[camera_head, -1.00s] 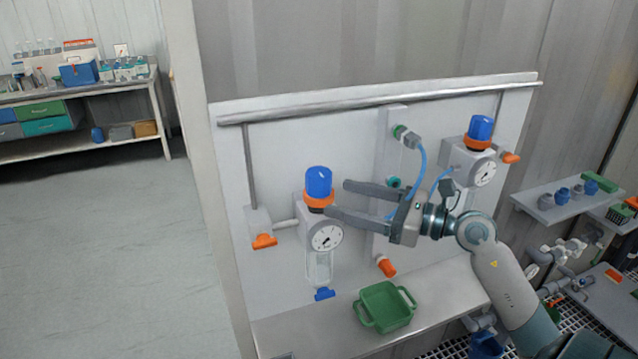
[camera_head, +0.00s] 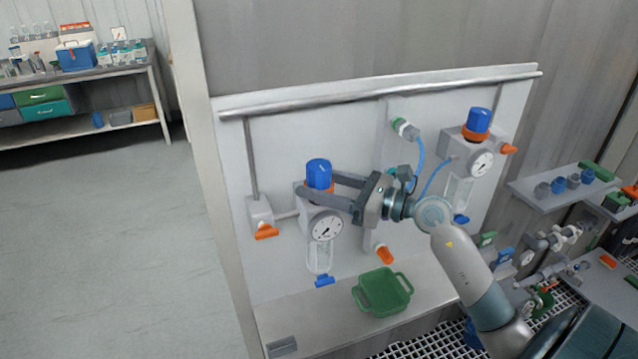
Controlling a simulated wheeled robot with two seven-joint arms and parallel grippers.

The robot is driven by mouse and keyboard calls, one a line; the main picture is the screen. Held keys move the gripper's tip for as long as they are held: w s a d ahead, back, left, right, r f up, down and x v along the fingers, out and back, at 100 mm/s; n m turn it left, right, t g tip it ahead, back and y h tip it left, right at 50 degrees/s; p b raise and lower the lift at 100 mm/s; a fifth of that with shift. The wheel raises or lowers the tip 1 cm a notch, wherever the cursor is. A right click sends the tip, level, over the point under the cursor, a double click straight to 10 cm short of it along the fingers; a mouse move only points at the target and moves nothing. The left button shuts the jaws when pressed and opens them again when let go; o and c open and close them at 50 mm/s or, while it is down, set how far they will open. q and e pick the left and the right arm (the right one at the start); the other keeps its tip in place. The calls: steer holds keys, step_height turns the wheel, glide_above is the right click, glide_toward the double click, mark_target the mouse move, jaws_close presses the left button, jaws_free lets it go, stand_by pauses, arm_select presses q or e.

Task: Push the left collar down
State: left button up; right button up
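The left unit has a blue knob (camera_head: 318,172) on top with an orange collar (camera_head: 312,187) just below it. The collar is largely hidden by a finger, so its height is hard to judge. My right gripper (camera_head: 325,187) reaches in from the right at collar height, one finger in front and the other running behind the knob. The fingers stand apart, around the collar area. Whether they press on the collar is not clear. My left gripper is not in view.
Below the collar are a round gauge (camera_head: 326,226) and a clear bowl (camera_head: 320,257). A green tray (camera_head: 383,292) sits on the ledge. A second unit with a blue knob (camera_head: 478,121) is at right, with blue tubing (camera_head: 432,182) between. An orange-handled valve (camera_head: 266,231) is at left.

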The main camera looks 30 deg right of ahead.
steer(key=c, duration=0.6)
steer(key=shift+f+b, duration=0.75)
steer(key=shift+b, duration=0.1)
steer(key=o, duration=1.5)
steer(key=shift+s, duration=0.15)
